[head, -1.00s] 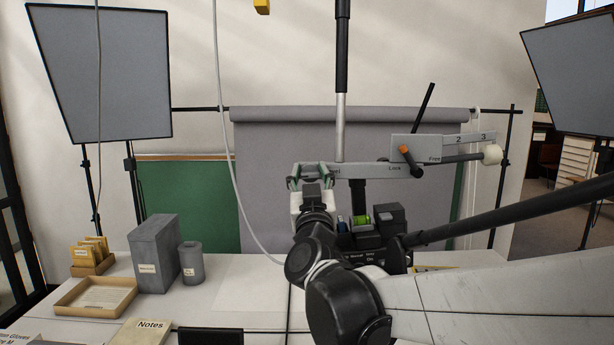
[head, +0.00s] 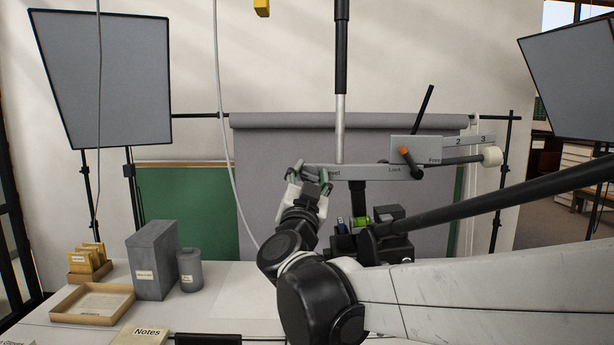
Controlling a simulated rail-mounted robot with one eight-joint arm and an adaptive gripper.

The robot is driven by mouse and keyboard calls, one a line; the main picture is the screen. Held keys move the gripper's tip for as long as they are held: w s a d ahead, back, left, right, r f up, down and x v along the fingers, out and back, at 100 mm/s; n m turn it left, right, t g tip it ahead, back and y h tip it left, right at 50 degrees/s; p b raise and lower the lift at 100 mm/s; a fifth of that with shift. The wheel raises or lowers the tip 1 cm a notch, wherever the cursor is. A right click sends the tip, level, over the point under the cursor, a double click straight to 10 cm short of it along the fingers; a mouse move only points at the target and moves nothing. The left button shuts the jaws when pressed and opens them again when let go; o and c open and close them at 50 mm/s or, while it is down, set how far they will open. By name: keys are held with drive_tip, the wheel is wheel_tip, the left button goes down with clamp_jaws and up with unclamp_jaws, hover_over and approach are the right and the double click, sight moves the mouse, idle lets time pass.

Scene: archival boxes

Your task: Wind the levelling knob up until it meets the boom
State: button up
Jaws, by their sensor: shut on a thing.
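The boom (head: 367,173) is a grey bar running left to right in the head view. It carries the lettering "Lock", "Free" and a partly covered word ending in "vel" at its left end. My gripper (head: 311,176), with green fingers and a white palm, is at that left end, reaching up from below and tilted. It is shut on the levelling knob, which the fingers hide. I cannot tell whether the knob touches the boom. An orange-tipped lever (head: 408,157) sits by "Lock", and a cream round weight (head: 492,156) is at the right end.
A dark column with a green level vial (head: 361,221) stands under the boom, with black blocks beside it. A grey box (head: 154,262), a grey canister (head: 190,270) and a shallow tray (head: 92,304) occupy the table's left. A black diagonal bar (head: 520,205) crosses in front at right.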

drive_tip(key=o, duration=1.2)
drive_tip(key=v, duration=1.2)
drive_tip(key=shift+d+r+n+y, duration=0.1)
drive_tip(key=shift+n+y, duration=0.2)
drive_tip(key=s+d+f+n+g+y+b, duration=0.3)
drive_tip(key=s+d+f+n+g+y, duration=0.15)
drive_tip(key=f, duration=0.55)
drive_tip(key=s+d+f+n+g+y+b, duration=0.25)
drive_tip(key=d+f+n+g, duration=0.2)
drive_tip(key=f, duration=0.55)
drive_tip(key=s+d+f+m+g+h+b, duration=0.1)
drive_tip(key=s+d+f+m+g+h, duration=0.2)
drive_tip(key=s+d+f+g, duration=0.3)
drive_tip(key=s+d+f+h, duration=0.1)
drive_tip(key=s+d+f, duration=0.4)
drive_tip(key=s, duration=0.1)
drive_tip(key=shift+d+f, duration=0.2)
drive_tip(key=shift+f, duration=0.2)
